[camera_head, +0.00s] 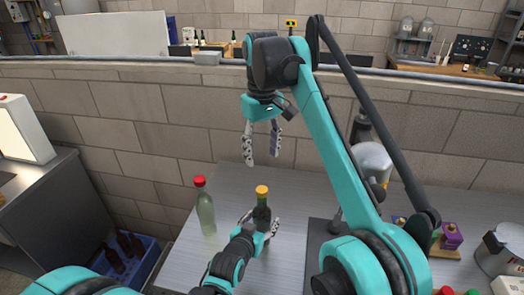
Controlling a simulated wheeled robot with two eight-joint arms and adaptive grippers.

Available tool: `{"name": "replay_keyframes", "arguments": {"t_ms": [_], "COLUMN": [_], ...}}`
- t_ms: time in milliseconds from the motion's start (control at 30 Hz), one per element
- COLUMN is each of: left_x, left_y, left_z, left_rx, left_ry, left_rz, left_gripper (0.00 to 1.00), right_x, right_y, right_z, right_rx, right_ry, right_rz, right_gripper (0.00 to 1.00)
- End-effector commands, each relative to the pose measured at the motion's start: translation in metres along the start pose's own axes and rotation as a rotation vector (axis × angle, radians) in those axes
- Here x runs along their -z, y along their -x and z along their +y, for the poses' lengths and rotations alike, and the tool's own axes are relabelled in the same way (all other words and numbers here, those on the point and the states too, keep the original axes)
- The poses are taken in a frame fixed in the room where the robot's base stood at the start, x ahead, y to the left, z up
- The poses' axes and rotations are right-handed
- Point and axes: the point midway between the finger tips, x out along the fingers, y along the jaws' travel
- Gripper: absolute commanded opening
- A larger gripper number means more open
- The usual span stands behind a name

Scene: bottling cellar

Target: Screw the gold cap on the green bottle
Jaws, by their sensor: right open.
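The dark green bottle (262,214) stands upright on the grey table (300,200). The gold cap (262,191) sits on top of its neck; I cannot tell how tightly it is seated. My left gripper (262,227) reaches in from below, with its fingers on either side of the bottle's body, closed on it; its hand hides the bottle's lower part. My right gripper (262,158) is open and empty, pointing down, clearly above the gold cap and apart from it.
A pale green bottle with a red cap (206,212) stands to the left. A dark mat (318,240) lies right of the green bottle, partly behind my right arm. A purple object (450,236) and a metal pot (500,252) are at the right. A blue crate (150,255) of bottles is at lower left.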

Motion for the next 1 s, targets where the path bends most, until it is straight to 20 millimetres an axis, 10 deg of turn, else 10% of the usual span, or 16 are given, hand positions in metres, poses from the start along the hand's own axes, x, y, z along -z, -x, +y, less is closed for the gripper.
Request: {"name": "replay_keyframes", "arguments": {"t_ms": [433, 1000], "left_x": [0.000, -0.001], "left_y": [0.008, 0.096], "left_z": [0.000, 0.000], "left_rx": [0.000, 0.000], "left_ry": [0.000, 0.000], "left_rz": [0.000, 0.000], "left_gripper": [0.73, 0.73], "right_x": [0.000, 0.000], "right_y": [0.000, 0.000], "right_z": [0.000, 0.000], "right_rx": [0.000, 0.000], "right_ry": [0.000, 0.000], "right_rz": [0.000, 0.000], "right_gripper": [0.52, 0.52]}}
